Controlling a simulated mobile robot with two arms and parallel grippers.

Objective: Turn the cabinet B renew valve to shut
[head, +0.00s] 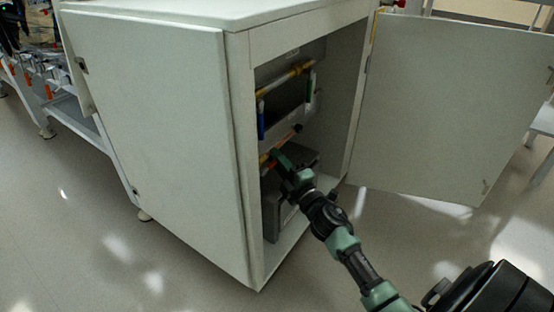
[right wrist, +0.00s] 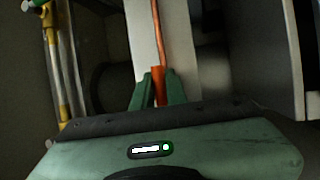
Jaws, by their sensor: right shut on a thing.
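An open white cabinet (head: 150,130) holds a yellow pipe (head: 285,80) with a blue handle (head: 261,122) and a green handle (head: 309,88) hanging down from it. Lower, a copper-orange pipe (head: 287,137) runs above my right gripper (head: 277,158), which reaches inside the cabinet. In the right wrist view, my right gripper (right wrist: 160,82) has its green fingers on both sides of an orange handle (right wrist: 158,74) and is shut on it. The handle lies along a copper pipe (right wrist: 163,30). No label shows which valve is the renew valve. My left gripper is not in view.
The open door (head: 450,105) stands out to the right and the left door panel (head: 150,150) stands on the other side of the opening. A grey box (head: 272,215) sits on the cabinet floor. The floor (head: 90,240) in front is clear.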

